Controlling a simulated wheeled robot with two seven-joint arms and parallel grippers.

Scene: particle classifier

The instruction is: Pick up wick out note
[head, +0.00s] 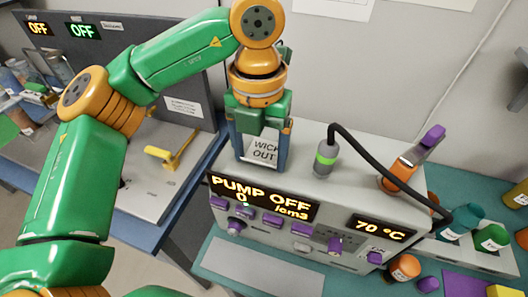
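The wick out note (262,151) is a white card reading "WICK OUT". It is at the back left of the top of the particle classifier (330,190), a grey box with an amber "PUMP OFF" display. My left gripper (261,162) points down over the note, with one blue finger on each side of it. The fingers are wide apart and the gripper looks open. I cannot tell whether either finger touches the note. The gripper palm hides the note's upper edge. My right gripper is not in view.
A grey and green probe (325,155) with a black cable stands right of the note. An orange and purple fixture (405,168) is further right. Several coloured containers (491,238) are on the right. A yellow handle (172,152) shows on the left bench. A wall stands behind.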

